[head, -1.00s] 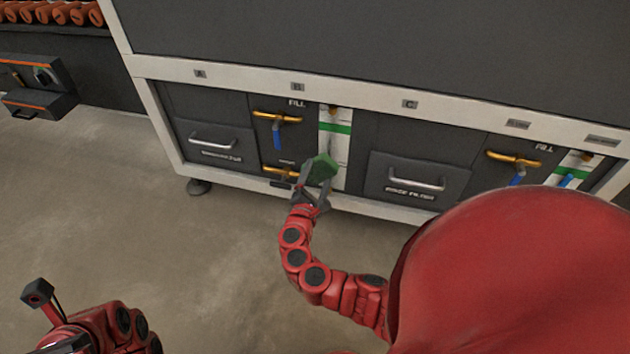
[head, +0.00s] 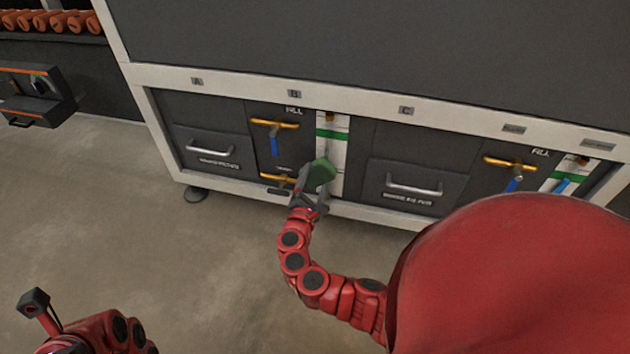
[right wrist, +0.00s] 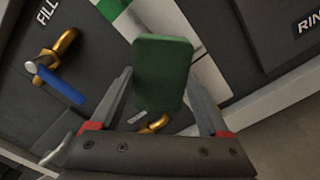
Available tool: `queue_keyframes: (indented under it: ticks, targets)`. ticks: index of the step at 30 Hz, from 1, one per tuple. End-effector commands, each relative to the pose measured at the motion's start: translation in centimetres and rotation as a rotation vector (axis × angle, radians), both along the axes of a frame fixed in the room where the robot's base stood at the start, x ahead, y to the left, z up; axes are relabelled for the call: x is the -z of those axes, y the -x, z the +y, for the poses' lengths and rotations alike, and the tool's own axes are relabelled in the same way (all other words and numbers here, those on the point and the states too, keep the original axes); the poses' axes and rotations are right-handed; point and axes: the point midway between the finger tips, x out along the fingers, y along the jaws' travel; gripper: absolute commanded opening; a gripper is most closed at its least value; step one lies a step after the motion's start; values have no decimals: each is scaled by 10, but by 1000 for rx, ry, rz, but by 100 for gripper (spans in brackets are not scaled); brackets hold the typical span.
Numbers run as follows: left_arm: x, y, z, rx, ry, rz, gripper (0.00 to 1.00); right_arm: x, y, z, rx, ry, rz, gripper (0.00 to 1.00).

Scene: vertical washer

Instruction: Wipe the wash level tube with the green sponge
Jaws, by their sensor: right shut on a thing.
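My right gripper (head: 314,184) is shut on the green sponge (head: 322,174), which stands up between its fingers in the right wrist view (right wrist: 163,72). The level tube is on a white strip with a green band (head: 332,134), right of the left FILL valve, with a brass fitting (head: 330,117) at its top. The sponge is in front of the strip's lower left part and hides some of it. I cannot tell whether it touches the tube. The strip also shows in the right wrist view (right wrist: 180,22). My left arm is at the lower left; its fingers are out of view.
A FILL valve with a blue handle (head: 274,146) and a lower brass valve (head: 277,178) are close left of the gripper. Handled drawers (head: 212,152) (head: 414,188) flank the valve panel. A second green-banded strip (head: 566,174) is far right. The floor in front is clear.

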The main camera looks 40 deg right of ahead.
Motion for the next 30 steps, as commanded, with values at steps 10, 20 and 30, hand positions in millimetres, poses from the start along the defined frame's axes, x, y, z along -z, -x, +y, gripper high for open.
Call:
queue_keyframes:
  ticks: [10,20,30]
  targets:
    - [0,0,0,0,0,0,100,0,-5,-6,2,1,0,35]
    - [-1,0,0,0,0,0,100,0,-8,-10,1,1,1,35]
    - [-11,0,0,0,0,0,100,-1,8,-23,1,2,3,35]
